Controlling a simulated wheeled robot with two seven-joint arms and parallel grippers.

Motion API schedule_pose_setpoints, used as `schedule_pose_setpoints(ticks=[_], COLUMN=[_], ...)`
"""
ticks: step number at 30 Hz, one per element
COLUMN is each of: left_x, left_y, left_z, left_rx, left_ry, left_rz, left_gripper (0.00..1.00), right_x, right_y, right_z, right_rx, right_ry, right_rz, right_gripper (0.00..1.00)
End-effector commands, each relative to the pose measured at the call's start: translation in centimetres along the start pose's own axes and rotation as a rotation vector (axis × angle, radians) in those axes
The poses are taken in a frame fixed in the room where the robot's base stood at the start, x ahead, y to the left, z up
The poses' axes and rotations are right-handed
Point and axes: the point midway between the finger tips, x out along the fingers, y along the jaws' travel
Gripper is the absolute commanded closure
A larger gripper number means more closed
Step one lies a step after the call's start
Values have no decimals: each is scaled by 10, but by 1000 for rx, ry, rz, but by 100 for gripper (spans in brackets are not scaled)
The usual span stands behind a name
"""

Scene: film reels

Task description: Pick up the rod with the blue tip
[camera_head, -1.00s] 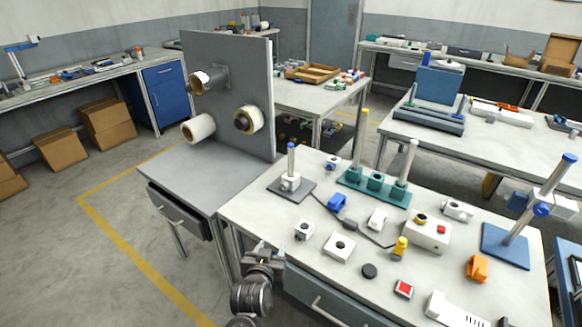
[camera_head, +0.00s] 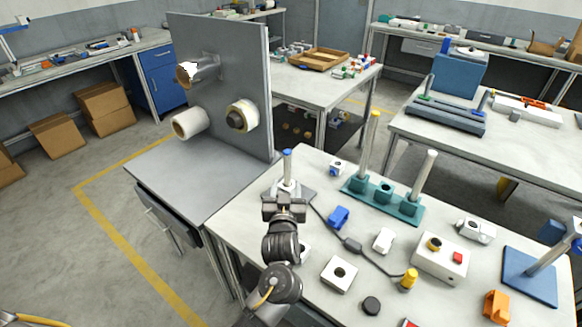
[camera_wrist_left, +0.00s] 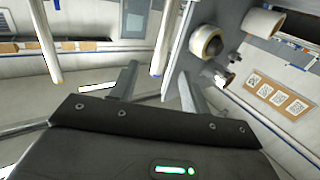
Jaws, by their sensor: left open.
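The rod with the blue tip (camera_head: 287,166) stands upright on a grey base plate (camera_head: 308,194) at the table's far left corner. My left gripper (camera_head: 286,190) is open and empty, in front of the rod's lower part in the head view, hiding its foot and much of the plate. In the left wrist view, my left gripper's fingers (camera_wrist_left: 158,88) are spread apart. I cannot tell whether the fingers touch the rod. My right gripper is not in view.
A teal stand (camera_head: 397,205) with a yellow-tipped rod (camera_head: 368,145) and a pale rod (camera_head: 423,175) is to the right. A blue clip (camera_head: 339,217), a cable and several small blocks lie nearby. A grey upright panel (camera_head: 222,85) with rolls stands behind left.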

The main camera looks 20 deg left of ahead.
Motion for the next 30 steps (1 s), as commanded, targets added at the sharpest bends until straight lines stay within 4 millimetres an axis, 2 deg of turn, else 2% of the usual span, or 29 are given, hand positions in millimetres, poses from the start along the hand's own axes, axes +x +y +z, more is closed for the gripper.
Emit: schedule_pose_setpoints(ticks=[5, 11, 16, 24, 30], left_x=[3, 32, 52, 62, 89], left_y=[0, 0, 0, 0, -3], left_z=[-2, -3, -1, -1, 1], left_rx=[1, 3, 3, 3, 4], left_ry=[6, 6, 4, 3, 3], left_rz=[-3, -3, -2, -2, -3], left_gripper=[53, 53, 53, 53, 53], right_x=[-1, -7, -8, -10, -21], right_y=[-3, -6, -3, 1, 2], right_z=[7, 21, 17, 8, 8], right_rx=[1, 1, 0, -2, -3], right_ry=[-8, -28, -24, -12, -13], right_rz=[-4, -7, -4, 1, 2], right_gripper=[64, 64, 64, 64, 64])
